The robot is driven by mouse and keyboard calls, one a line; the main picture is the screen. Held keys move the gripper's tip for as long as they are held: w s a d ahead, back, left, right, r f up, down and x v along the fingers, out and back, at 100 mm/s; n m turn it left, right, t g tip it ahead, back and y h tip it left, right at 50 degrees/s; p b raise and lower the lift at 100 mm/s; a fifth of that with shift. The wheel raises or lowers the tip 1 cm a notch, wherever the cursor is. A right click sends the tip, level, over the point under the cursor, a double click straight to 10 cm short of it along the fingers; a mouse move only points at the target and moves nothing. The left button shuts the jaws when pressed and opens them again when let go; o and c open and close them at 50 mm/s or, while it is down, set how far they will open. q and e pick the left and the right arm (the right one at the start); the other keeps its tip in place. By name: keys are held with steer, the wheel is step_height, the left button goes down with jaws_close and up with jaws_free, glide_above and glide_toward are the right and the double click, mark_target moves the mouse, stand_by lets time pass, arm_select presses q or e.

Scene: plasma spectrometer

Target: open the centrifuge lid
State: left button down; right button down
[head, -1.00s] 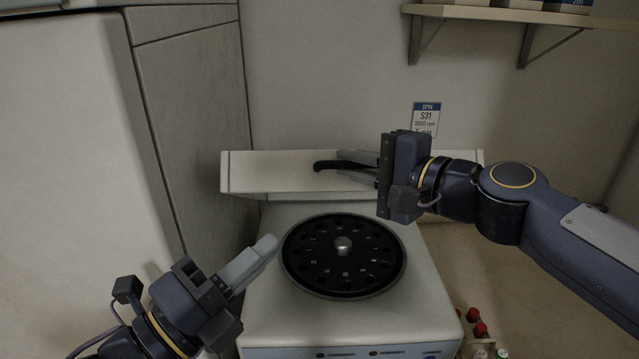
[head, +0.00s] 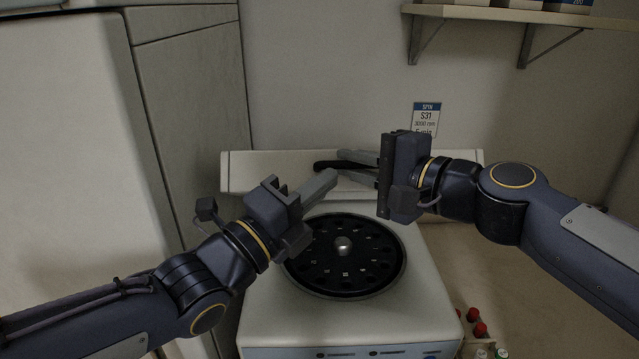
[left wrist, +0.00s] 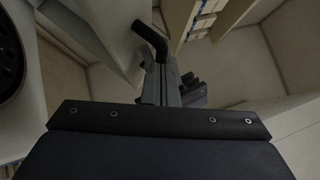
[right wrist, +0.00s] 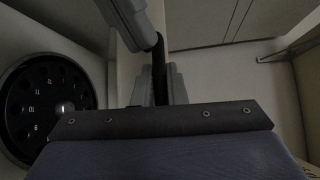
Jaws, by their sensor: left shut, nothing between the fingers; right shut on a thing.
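The centrifuge (head: 350,318) is a pale box with its lid (head: 255,170) standing raised at the back. The round black rotor (head: 345,256) with a silver knob is exposed. A black handle (head: 328,166) sits on the lid; it also shows in the left wrist view (left wrist: 150,40) and in the right wrist view (right wrist: 159,70). My right gripper (head: 350,166) is shut on the handle. My left gripper (head: 330,180) is shut and empty, its fingertips just in front of the lid, close to the handle. Whether it touches the handle or lid is hard to tell.
A tall pale cabinet (head: 80,180) stands close on the left. A wall shelf (head: 520,14) with boxes is at upper right. A label reading S31 (head: 426,117) is on the wall.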

arm_select(q)
steer(key=shift+w, duration=0.1)
steer(key=shift+w+r, duration=0.1)
steer(key=shift+r, duration=0.1)
arm_select(e)
steer(key=shift+s+a, duration=0.1)
steer(key=shift+a, duration=0.25)
steer(key=shift+s+a+f, duration=0.1)
arm_select(q)
steer(key=shift+w+a+r, duration=0.25)
steer(key=shift+w+r, duration=0.15)
steer(key=shift+r, duration=0.2)
steer(key=shift+w+a+r, duration=0.25)
steer(key=shift+w+r, duration=0.1)
steer(key=shift+r, duration=0.2)
arm_select(e)
steer(key=shift+s, duration=0.1)
steer(key=c, duration=1.9)
jaws_free()
steer(key=o, duration=0.4)
steer(key=shift+d+f, duration=0.1)
steer(key=shift+d, duration=0.25)
arm_select(q)
steer(key=shift+w+d, duration=0.1)
steer(key=shift+d, duration=0.15)
arm_select(e)
steer(key=shift+d, duration=0.1)
